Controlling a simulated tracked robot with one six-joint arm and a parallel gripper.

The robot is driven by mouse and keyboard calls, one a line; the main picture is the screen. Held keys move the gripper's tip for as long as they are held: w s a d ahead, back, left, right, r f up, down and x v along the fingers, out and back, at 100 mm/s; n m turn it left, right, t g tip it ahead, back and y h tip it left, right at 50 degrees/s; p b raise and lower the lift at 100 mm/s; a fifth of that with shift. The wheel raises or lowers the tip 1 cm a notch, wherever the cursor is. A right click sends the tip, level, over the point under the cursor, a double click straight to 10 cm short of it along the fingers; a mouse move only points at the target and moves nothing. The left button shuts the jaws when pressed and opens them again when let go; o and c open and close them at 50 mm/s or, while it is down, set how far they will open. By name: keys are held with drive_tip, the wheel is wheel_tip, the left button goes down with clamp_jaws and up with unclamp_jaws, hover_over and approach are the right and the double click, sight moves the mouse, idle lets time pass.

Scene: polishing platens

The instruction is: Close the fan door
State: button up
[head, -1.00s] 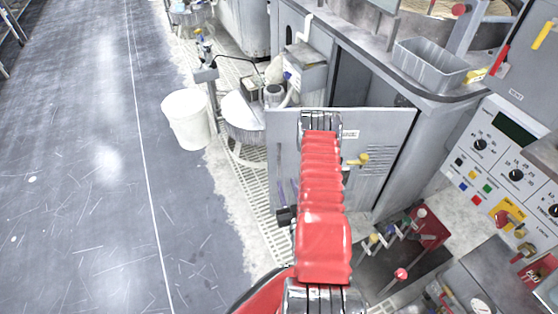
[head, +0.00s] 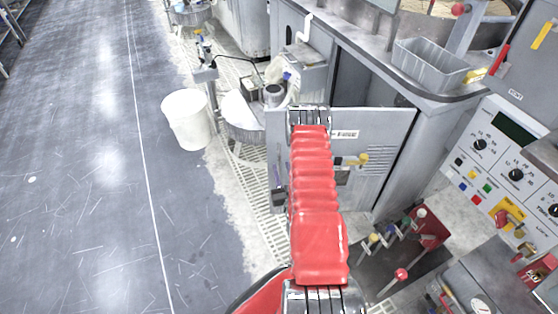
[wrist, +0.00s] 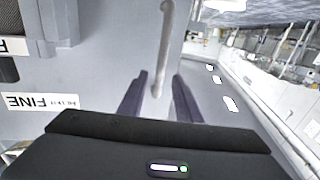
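The fan door looks to be the grey cabinet door (head: 385,125) in the head view, swung open, with louvre slots, a small white label and a yellow handle (head: 352,160). My red arm crosses in front of it and hides its left-middle part. My gripper is mostly hidden behind the arm in the head view. In the wrist view my gripper (wrist: 160,82) is open, its two dark fingers apart. A pale rod with a curved end (wrist: 163,45) shows between or beyond them against a grey surface. I cannot tell whether any finger touches it.
The dark cabinet opening (head: 352,80) is behind the door. A white bucket (head: 187,118) stands left of the door. The floor further left is clear.

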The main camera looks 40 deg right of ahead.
sight(279, 161)
drive_tip(key=shift+x, duration=2.75)
drive_tip(key=shift+c, duration=0.2)
clamp_jaws()
